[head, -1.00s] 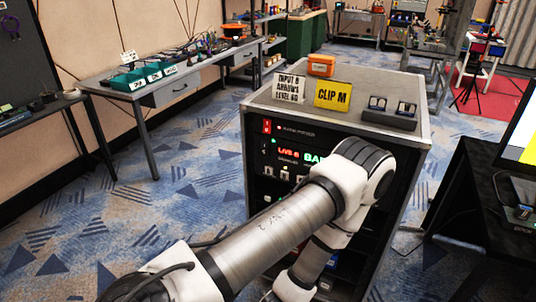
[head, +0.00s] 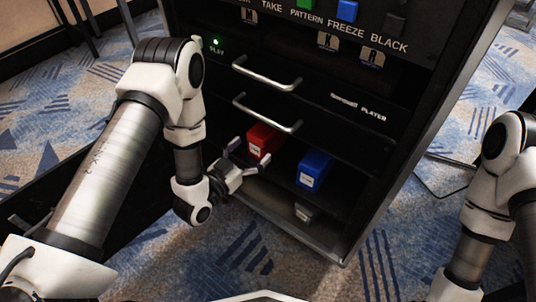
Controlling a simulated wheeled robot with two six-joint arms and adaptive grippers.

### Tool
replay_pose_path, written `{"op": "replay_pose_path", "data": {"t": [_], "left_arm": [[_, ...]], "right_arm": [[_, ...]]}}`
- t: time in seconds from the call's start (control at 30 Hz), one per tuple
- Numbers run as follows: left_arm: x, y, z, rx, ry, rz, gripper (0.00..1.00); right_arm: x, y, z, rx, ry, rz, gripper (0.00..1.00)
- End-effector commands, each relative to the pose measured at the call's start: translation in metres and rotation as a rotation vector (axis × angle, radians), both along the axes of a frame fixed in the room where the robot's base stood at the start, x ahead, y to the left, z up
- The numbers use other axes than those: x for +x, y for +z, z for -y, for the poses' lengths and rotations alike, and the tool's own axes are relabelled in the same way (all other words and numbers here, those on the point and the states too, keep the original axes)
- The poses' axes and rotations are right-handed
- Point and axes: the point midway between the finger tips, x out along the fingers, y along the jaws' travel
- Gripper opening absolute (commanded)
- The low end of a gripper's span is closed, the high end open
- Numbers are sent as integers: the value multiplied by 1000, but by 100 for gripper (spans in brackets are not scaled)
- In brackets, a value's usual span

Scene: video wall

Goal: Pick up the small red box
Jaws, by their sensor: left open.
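The small red box (head: 263,139) stands on the low open shelf of the black rack cabinet, at the left part of the shelf. It has a pale label on its front. My left gripper (head: 250,159) is open at the shelf's front edge, just in front of and slightly below the red box. Its fingers point toward the shelf, and I see nothing between them. I cannot tell if a finger touches the box. My right arm shows at the right edge, but its gripper is out of view.
A blue box (head: 314,170) stands right of the red one on the same shelf. A small grey object (head: 306,211) lies nearer the shelf front. Two drawer handles (head: 267,113) jut out above the shelf. Patterned carpet lies free in front of the cabinet.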

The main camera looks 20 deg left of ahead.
Motion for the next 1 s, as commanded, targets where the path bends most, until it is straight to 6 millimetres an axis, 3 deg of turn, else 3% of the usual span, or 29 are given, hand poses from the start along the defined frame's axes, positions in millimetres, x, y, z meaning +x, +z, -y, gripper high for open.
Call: {"op": "replay_pose_path", "data": {"t": [0.43, 0.7, 0.9, 1.0], "left_arm": [[66, 2, 19, 0, -2, 8, 92], [72, 5, 20, -1, 0, 2, 92], [72, 5, 20, -1, 0, 2, 21], [72, 5, 20, -1, 0, 2, 20]], "right_arm": [[2, -42, 1, -1, -8, 6, 40], [2, -40, 1, -1, -9, 7, 40], [2, -40, 1, -1, -9, 7, 40], [2, -40, 1, -1, -9, 6, 40]]}}
